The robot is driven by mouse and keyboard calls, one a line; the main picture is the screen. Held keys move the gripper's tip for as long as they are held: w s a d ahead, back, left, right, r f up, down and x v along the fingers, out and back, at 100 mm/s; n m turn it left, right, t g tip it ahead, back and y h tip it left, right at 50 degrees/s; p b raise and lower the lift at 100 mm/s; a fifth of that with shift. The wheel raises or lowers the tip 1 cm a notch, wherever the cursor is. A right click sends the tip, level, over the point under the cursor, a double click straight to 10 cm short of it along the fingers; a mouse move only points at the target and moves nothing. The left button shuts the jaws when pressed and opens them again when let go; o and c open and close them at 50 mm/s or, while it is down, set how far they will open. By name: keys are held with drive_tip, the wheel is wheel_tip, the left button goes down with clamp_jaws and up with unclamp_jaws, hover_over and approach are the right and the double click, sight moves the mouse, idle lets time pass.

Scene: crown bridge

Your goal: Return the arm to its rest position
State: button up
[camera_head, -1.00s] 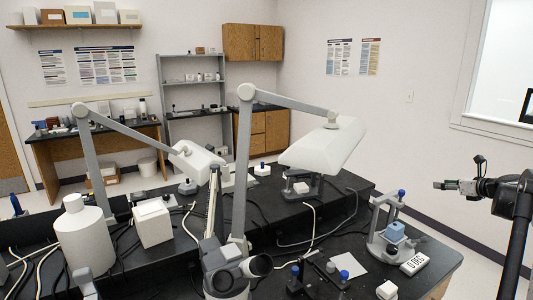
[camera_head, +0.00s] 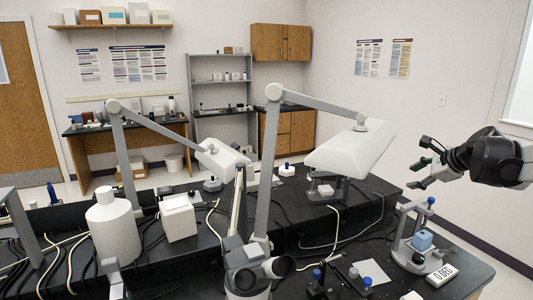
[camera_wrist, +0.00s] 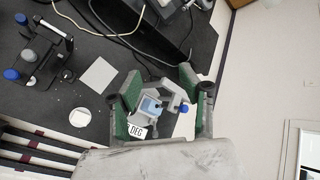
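My gripper (camera_head: 424,170) is at the right of the head view, raised above the right end of the black bench (camera_head: 463,281). Its two fingers are apart, with nothing between them in the head view. In the wrist view, my gripper (camera_wrist: 160,105) shows two green-padded fingers spread wide. Below and between them is a grey stand (camera_head: 401,246) that carries a light blue block (camera_head: 422,239). The block also shows in the wrist view (camera_wrist: 150,106). A white "0 DEG" label (camera_head: 442,274) lies beside the stand.
Two lamps on jointed arms, with white heads (camera_head: 345,150) and (camera_head: 222,160), reach over the bench. A white bottle (camera_head: 114,232) and a white box (camera_head: 178,218) stand at left. Cables cross the bench. The air around my gripper is free up to the wall.

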drive_tip(key=s+a+n+g, duration=0.2)
drive_tip(key=s+a+n, duration=0.8)
drive_tip(key=s+a, duration=0.7)
drive_tip(key=s+a+f+n+h, duration=0.1)
drive_tip(key=s+a+f+n, duration=0.2)
drive_tip(key=s, duration=0.3)
drive_tip(key=s+a+f+n, duration=0.2)
drive_tip(key=s+a+n, duration=0.1)
drive_tip(key=s+n, duration=0.2)
drive_tip(key=s+a+f+n+h, duration=0.1)
drive_tip(key=s+a+f+n, duration=0.2)
drive_tip(key=s, duration=0.5)
drive_tip(key=shift+s+f+n+h, duration=0.15)
drive_tip(key=shift+f+n+h, duration=0.15)
drive_tip(key=shift+f+n, duration=0.1)
